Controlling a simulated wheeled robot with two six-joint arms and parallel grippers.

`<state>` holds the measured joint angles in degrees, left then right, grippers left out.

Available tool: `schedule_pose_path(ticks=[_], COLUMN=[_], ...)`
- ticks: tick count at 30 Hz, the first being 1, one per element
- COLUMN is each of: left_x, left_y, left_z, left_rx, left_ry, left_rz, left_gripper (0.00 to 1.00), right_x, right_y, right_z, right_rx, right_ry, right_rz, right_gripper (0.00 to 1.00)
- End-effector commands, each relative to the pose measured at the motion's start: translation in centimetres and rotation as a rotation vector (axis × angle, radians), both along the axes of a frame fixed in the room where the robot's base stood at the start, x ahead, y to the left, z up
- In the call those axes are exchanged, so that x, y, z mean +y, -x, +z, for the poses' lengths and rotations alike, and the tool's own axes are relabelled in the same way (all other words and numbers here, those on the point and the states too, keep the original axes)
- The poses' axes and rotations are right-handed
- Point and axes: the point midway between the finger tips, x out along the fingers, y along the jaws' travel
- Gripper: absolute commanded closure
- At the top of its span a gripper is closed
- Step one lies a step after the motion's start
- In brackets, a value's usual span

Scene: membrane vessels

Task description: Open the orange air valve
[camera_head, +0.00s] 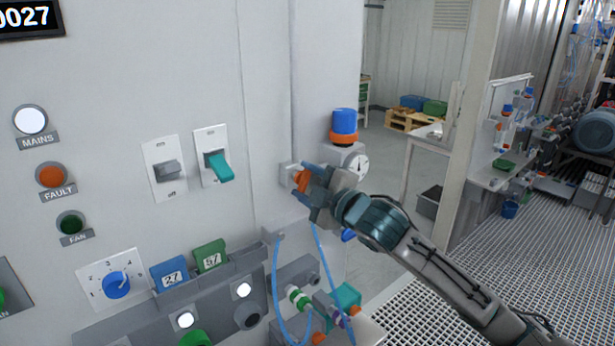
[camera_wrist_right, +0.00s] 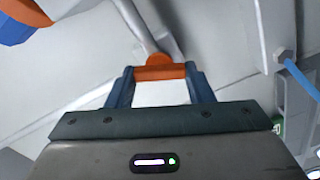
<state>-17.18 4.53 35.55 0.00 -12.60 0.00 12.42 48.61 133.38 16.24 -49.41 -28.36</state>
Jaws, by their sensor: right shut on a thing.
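The orange air valve handle (camera_head: 301,180) is on a light fitting on the side of the grey cabinet, in the middle of the head view. My right gripper (camera_head: 308,178) reaches it from the right and is shut on it. In the right wrist view the orange handle (camera_wrist_right: 160,72) lies crosswise between the two blue fingertips of the gripper (camera_wrist_right: 159,76). A grey pipe runs up from behind it there. The fingers hide part of the handle in the head view. My left gripper is not in view.
A round gauge (camera_head: 357,164) and a blue-and-orange capped unit (camera_head: 344,126) stand just behind my right gripper. A blue hose (camera_head: 276,270) hangs below it. A teal lever switch (camera_head: 219,167) is on the panel to the left.

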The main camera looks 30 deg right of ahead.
Motion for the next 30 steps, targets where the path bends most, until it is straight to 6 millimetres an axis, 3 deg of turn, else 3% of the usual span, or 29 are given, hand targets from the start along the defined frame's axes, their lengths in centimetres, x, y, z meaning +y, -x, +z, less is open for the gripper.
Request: schedule_pose_path(ticks=[12, 30], left_x=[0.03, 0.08], left_y=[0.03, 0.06], left_z=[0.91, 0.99], left_rx=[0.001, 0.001], left_ry=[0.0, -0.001], left_rz=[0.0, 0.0], left_gripper=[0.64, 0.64], right_x=[0.06, 0.04], right_y=[0.0, 0.01], right_z=[-0.08, -0.2], right_rx=[-0.016, -0.019], right_ry=[0.215, 0.256], right_rz=[0.001, 0.0], right_gripper=[0.76, 0.76])
